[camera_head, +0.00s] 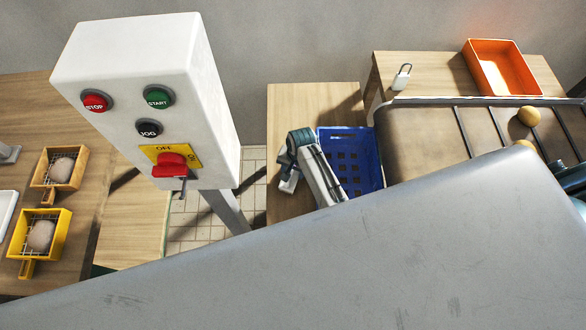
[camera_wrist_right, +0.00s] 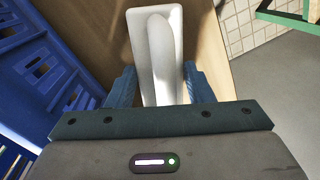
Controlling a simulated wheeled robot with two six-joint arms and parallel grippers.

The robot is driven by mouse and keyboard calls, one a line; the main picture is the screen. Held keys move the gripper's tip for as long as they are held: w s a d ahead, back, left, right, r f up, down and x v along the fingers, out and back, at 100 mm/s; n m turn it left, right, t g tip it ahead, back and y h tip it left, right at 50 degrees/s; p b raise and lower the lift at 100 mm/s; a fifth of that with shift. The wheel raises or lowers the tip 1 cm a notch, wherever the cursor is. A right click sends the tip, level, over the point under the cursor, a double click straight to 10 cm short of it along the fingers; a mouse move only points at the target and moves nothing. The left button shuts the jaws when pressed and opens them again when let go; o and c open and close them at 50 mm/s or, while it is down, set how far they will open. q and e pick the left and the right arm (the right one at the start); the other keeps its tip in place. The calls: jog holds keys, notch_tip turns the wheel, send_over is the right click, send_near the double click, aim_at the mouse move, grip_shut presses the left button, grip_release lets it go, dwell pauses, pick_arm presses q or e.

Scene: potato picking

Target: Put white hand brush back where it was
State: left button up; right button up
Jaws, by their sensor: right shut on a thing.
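The white hand brush (camera_wrist_right: 158,55) is between the two blue fingers of my right gripper (camera_wrist_right: 160,88), which is shut on it. The wrist view shows its long white back and raised handle over a wooden tabletop. In the head view, my right gripper (camera_head: 291,160) is over the small wooden table (camera_head: 285,105), left of the blue crate. A white part of the brush (camera_head: 289,184) shows just below the fingers. I cannot tell whether the brush touches the table. The bristles are hidden. My left gripper is not in view.
The blue crate (camera_head: 362,133) stands close beside my right gripper. A white control box (camera_head: 135,75) on a post stands left. A grey panel (camera_head: 300,270) fills the foreground. A conveyor (camera_head: 420,135) with potatoes and an orange tray (camera_head: 488,65) are right. The small table's far end is clear.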

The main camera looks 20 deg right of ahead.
aim_at(297, 174)
jog(key=shift+f, duration=0.1)
jog(key=o, duration=1)
jog(key=shift+o, duration=0.2)
notch_tip(297, 174, up, 12)
jog(key=d+b, duration=0.1)
jog(key=shift+s+d, duration=0.15)
jog(key=shift+s, duration=0.25)
